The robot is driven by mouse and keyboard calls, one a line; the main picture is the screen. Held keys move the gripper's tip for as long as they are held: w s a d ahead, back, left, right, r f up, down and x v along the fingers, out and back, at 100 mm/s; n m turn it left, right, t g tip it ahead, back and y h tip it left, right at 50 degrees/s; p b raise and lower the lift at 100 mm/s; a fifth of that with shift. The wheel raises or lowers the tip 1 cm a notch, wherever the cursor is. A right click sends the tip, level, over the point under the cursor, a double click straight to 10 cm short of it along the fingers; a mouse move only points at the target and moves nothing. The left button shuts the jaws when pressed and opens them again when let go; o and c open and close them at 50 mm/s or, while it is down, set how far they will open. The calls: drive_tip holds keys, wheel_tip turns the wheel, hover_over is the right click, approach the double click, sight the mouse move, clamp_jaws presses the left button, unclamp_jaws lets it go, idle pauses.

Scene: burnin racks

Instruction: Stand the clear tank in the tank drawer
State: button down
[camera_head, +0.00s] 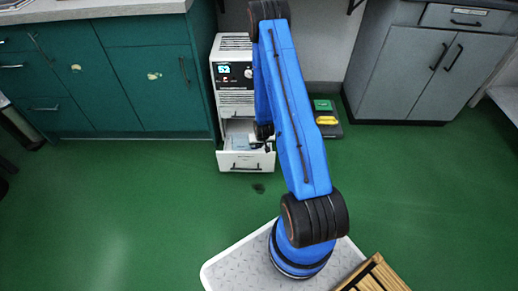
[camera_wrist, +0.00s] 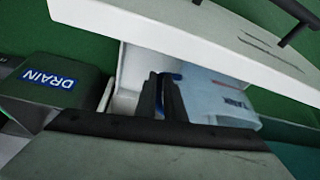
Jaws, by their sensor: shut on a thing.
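The clear tank (camera_wrist: 215,95) shows in the wrist view as a pale, bluish panel with a thin red line and a blue TANK label, upside down in the picture. It is within the open white tank drawer (camera_wrist: 220,40), behind the drawer's front. My gripper (camera_wrist: 163,92) has its dark fingers close together at the tank's side, shut on it, with a blue strip between them. In the head view my gripper (camera_head: 264,142) is over the open drawer (camera_head: 246,161), and a pale shape lies in it. Whether the tank touches the drawer floor is hidden.
The drawer belongs to a white unit (camera_head: 234,75) with a lit display. A dark mat (camera_head: 331,131) with green and yellow things lies right of it. A block with a DRAIN label (camera_wrist: 62,77) is beside the drawer.

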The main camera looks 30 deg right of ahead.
drive_tip(key=shift+f, duration=1.1)
drive_tip(key=c, duration=1.8)
unclamp_jaws()
drive_tip(key=shift+f, duration=0.1)
drive_tip(key=shift+c, duration=0.2)
